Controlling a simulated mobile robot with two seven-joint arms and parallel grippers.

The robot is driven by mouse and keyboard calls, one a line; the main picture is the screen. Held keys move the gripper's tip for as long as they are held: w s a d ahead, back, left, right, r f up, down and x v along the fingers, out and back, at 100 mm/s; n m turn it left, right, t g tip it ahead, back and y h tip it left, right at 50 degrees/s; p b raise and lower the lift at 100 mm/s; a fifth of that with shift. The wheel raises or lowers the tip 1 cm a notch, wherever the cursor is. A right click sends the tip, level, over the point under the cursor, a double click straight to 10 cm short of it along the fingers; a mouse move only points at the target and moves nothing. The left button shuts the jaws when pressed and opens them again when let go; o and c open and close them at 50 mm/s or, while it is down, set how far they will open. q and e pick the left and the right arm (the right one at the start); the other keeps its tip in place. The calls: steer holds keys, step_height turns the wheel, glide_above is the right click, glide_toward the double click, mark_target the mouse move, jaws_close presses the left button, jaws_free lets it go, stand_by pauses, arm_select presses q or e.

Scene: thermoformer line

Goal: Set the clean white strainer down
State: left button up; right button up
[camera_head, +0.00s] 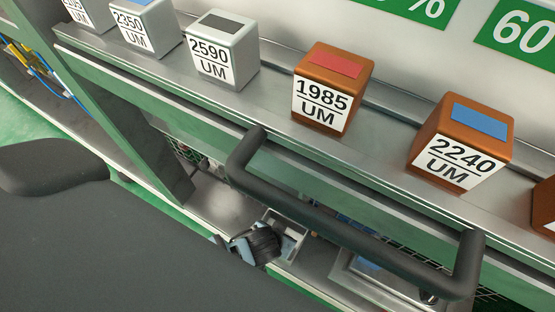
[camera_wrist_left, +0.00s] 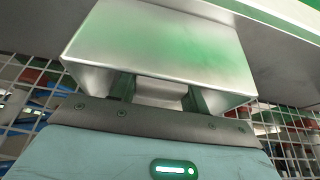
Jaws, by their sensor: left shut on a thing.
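My left gripper (camera_wrist_left: 163,92) shows in the left wrist view with its two fingers shut on a silver-grey, box-shaped thing (camera_wrist_left: 150,40). The thing has a smooth broad face with a green reflection, and a recess shows between the fingers. I cannot tell from its shape whether it is the white strainer. In the head view, a dark and blue gripper-like part (camera_head: 258,244) sits low beyond the dark handle bar, beside a small grey metal piece (camera_head: 291,236). My right gripper is not in view.
A metal ledge (camera_head: 265,108) carries silver cubes, one marked 2590 UM (camera_head: 222,50), and orange cubes marked 1985 UM (camera_head: 332,90) and 2240 UM (camera_head: 460,143). A dark handle bar (camera_head: 345,230) crosses the front. Wire mesh (camera_wrist_left: 295,135) flanks the held thing.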

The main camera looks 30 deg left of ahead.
arm_select(q)
steer(key=shift+d+r, duration=0.1)
steer(key=shift+r, duration=0.05)
steer(key=o, duration=1)
steer(key=shift+f, duration=0.2)
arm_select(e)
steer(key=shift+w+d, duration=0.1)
arm_select(q)
steer(key=shift+r, duration=0.1)
steer(key=shift+r, duration=0.25)
steer(key=p+v, duration=0.5)
steer(key=v, duration=0.6)
steer(key=shift+s+r, duration=0.2)
steer(key=shift+r, duration=0.1)
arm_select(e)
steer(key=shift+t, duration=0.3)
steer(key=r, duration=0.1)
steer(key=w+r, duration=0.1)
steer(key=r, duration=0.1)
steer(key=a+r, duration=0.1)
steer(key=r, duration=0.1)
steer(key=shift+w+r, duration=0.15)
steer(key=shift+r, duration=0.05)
